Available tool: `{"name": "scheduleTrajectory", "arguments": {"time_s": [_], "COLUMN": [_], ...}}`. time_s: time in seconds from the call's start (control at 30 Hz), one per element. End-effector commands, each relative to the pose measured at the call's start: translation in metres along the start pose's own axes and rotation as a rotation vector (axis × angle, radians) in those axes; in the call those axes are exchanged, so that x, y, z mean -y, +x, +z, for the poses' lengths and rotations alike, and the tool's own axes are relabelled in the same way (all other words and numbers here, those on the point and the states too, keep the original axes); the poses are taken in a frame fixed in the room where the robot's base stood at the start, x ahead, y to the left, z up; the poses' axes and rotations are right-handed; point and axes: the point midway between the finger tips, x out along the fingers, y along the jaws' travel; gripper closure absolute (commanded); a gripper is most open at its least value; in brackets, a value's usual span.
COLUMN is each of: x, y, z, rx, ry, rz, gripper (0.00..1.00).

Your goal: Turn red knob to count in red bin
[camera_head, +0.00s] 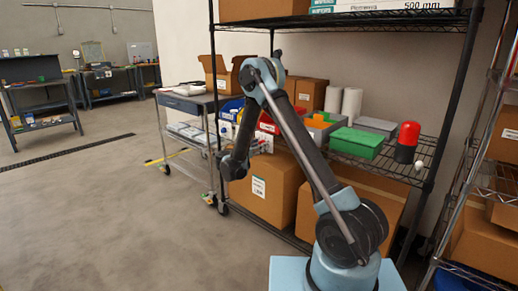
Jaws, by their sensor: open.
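A red-capped cylinder with a dark lower part (407,140) stands upright at the right end of the middle wire shelf; its red top may be the red knob. A red object with a pale label (268,128), possibly the red bin, shows partly behind my arm toward the left of that shelf. Its contents cannot be seen. My gripper (260,146) is at the end of my folded arm, in front of the shelf's left part and well left of the red-capped cylinder. It is small and dark here; it is open, and no held object shows.
A green box (356,142) lies left of the red-capped cylinder, and a small white ball (419,165) is beside it. Blue bins (231,108) and white rolls (351,103) share the shelf. Cardboard boxes (265,190) sit below. Open floor lies left.

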Motion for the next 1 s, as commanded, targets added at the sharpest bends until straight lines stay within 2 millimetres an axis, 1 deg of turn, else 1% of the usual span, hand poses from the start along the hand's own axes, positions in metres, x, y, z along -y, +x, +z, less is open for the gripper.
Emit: {"name": "scheduleTrajectory", "arguments": {"time_s": [0.03, 0.07, 0.1, 0.17, 0.2, 0.23, 0.27, 0.47, 0.67, 0.87, 1.0], "x": [0.0, 0.0, 0.0, 0.0, 0.0001, 0.0001, 0.0, 0.0, 0.0, -0.0001, -0.0003], "y": [-0.0001, -0.0001, -0.0001, -0.0002, -0.0002, -0.0002, -0.0002, -0.0002, -0.0003, -0.0003, -0.0004], "z": [0.0, 0.0, 0.0, 0.0, 0.0, 0.0, 0.0, -0.0001, -0.0001, -0.0001, -0.0002], "rx": [0.0, 0.0, 0.0, 0.0, 0.0, 0.0, 0.0, 0.0, 0.0, 0.0, 0.0], "ry": [0.0, 0.0, 0.0, 0.0, 0.0, 0.0, 0.0, -0.003, -0.046, -0.161, -0.279], "rz": [0.0, 0.0, 0.0, 0.0, 0.0, 0.0, 0.0, 0.0, 0.0, 0.0, -0.001], "gripper": [0.5, 0.52, 0.61, 0.75, 0.84, 0.91, 0.94, 0.94, 0.94, 0.94, 0.94]}}
